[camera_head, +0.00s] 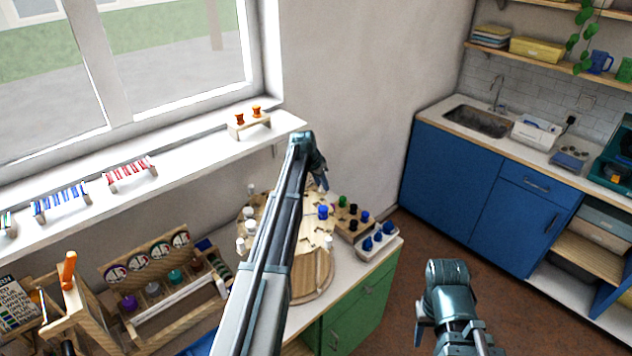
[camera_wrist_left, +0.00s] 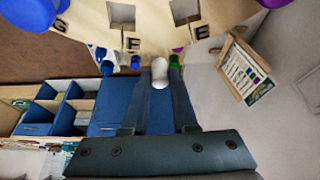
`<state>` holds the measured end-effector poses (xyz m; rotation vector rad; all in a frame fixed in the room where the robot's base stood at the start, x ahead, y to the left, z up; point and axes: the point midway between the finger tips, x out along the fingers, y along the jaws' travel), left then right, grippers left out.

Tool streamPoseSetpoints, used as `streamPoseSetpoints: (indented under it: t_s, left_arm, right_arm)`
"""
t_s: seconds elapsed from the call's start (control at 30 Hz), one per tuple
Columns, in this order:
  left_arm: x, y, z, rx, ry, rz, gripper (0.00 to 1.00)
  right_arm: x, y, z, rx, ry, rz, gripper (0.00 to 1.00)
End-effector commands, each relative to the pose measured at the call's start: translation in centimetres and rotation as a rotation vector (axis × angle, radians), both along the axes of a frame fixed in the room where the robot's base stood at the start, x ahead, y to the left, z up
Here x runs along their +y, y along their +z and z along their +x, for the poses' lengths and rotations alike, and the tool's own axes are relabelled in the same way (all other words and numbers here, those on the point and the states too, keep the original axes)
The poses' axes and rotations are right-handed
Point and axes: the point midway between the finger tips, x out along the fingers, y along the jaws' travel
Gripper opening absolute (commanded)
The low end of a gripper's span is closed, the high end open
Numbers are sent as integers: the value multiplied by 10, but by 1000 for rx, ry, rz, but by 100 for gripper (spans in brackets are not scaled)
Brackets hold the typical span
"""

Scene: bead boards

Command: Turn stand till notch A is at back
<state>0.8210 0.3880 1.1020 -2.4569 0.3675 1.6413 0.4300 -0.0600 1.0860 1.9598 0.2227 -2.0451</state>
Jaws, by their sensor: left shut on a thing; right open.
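The round wooden stand (camera_head: 312,275) sits on the white counter, partly hidden behind my left arm. It carries white knobs (camera_head: 249,226) around its edge and a blue piece on top. In the left wrist view its pale edge (camera_wrist_left: 95,22) shows letters, one like G and others like E, beside square openings. I cannot make out a letter A. My left gripper (camera_head: 320,182) is at the far side of the stand. In the wrist view it (camera_wrist_left: 160,75) is shut on a white knob (camera_wrist_left: 160,70). My right gripper (camera_head: 447,272) is open, well right of the stand.
A wooden rack (camera_head: 160,290) stands left. The window sill (camera_head: 200,147) runs behind. Open floor lies to the right.

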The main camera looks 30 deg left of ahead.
Motion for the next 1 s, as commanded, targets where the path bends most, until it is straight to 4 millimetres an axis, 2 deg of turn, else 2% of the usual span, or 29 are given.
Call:
streamPoseSetpoints:
  t_s: [0.57, 1.0]
  left_arm:
    - [-46, 0, -23, 1, -288, 0, 0]
    - [-75, 0, -47, 1, -507, 0, 0]
  right_arm:
    - [0, 0, 0, 0, 0, 0, 50]
    - [0, 0, 0, 0, 0, 0, 50]
